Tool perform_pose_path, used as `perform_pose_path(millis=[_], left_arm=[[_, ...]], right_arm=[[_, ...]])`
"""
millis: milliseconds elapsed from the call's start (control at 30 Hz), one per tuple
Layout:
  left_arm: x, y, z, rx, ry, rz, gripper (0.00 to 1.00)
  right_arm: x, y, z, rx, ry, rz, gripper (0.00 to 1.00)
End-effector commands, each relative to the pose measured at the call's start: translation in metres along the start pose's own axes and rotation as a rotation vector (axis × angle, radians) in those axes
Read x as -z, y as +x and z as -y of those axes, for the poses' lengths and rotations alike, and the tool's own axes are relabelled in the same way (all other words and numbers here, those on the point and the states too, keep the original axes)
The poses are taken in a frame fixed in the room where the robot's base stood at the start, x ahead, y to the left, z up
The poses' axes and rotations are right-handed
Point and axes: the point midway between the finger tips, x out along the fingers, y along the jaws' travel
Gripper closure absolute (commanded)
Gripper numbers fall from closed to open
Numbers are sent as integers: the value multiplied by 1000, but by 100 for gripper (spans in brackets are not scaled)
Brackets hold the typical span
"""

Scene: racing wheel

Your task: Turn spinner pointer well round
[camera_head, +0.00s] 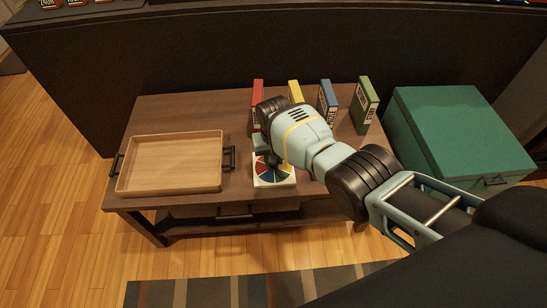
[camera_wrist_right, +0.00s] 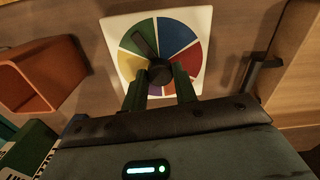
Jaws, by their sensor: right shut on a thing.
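The spinner is a white square card (camera_head: 285,181) with a wheel of coloured wedges on the table. In the right wrist view the card (camera_wrist_right: 116,35) fills the upper middle. Its dark pointer (camera_wrist_right: 144,40) reaches from a black round hub (camera_wrist_right: 160,70) to the upper left, over the green wedges. My right gripper (camera_head: 265,150) is over the card, coming from the right. In the wrist view its two fingers (camera_wrist_right: 160,82) are shut on the hub, one on each side. The arm hides part of the spinner in the head view. My left gripper is not in view.
A wooden tray (camera_head: 170,187) with dark handles lies left of the spinner. Red (camera_head: 258,91), yellow (camera_head: 295,91), blue (camera_head: 328,103) and green (camera_head: 366,105) boxes stand behind. A green chest (camera_head: 455,130) is at right. An orange open-ended box (camera_wrist_right: 40,75) shows in the wrist view.

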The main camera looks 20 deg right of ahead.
Motion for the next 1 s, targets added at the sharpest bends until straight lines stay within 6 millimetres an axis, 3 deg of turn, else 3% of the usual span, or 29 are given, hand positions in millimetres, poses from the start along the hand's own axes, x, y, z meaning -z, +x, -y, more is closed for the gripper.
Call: perform_pose_path(millis=[100,133,267,633,1000], left_arm=[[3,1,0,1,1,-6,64],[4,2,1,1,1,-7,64],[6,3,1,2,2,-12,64],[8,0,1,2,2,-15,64],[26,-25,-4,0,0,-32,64]], right_arm=[[1,-1,0,0,-1,-3,95],[1,-1,0,0,-1,-3,68],[1,-1,0,0,-1,-2,51],[1,-6,0,1,-1,-2,50],[1,-59,0,2,0,-5,50]])
